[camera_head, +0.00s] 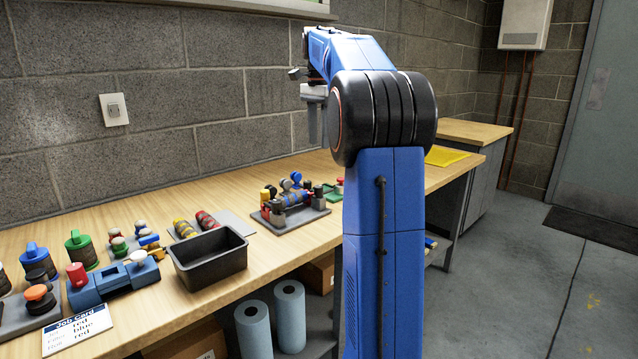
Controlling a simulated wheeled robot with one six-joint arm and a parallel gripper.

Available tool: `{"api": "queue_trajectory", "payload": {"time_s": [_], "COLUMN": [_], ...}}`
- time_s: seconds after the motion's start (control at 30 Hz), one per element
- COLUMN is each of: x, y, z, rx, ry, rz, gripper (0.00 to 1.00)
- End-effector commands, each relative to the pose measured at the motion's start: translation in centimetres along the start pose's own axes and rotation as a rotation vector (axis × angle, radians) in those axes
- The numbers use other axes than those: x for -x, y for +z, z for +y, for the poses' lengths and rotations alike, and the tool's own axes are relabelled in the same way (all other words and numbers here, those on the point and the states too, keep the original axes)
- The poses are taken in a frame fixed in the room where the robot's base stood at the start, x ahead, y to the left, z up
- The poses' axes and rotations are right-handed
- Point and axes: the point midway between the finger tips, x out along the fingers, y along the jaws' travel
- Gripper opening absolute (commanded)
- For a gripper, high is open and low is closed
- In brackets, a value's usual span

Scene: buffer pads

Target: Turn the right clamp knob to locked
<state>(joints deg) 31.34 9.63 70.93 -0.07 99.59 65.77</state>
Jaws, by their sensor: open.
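My gripper (313,120) is raised above the back of the bench near the wall, pointing down and largely seen edge-on; it is open and touches nothing. A blue fixture (115,281) with a red knob (77,273) on its left and a pale knob (138,257) on its right stands at the bench's left front. A grey base (292,218) with several small knobs and a striped roller stands below my gripper. I cannot tell which knob is the right clamp knob, or any knob's locked position.
A black bin (208,262) stands at the bench's front edge. Green (80,249) and blue-lidded (37,260) jars, an orange-topped black knob (38,298) and a job card (78,329) are at the left. A yellow sheet (445,156) lies right of my arm, which hides part of the bench.

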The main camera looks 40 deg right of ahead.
Motion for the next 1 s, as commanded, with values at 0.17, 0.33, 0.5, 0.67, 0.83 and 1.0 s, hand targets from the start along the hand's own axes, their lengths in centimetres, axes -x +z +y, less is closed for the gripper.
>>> {"api": "queue_trajectory", "payload": {"time_s": [0.17,0.33,0.5,0.67,0.83,1.0], "x": [-3.3,-6.2,-9.2,-11.8,-13.7,-14.5], "y": [0.1,0.1,0.1,0.1,0.0,0.0], "z": [0.1,0.1,0.1,0.1,0.0,0.0], "rx": [0.001,0.001,0.001,0.001,0.001,0.001], "ry": [0.004,0.002,0.002,0.002,0.001,0.0], "rz": [-0.002,-0.001,-0.001,-0.001,-0.001,0.0], "gripper": [0.42,0.42,0.42,0.42,0.42,0.42]}}
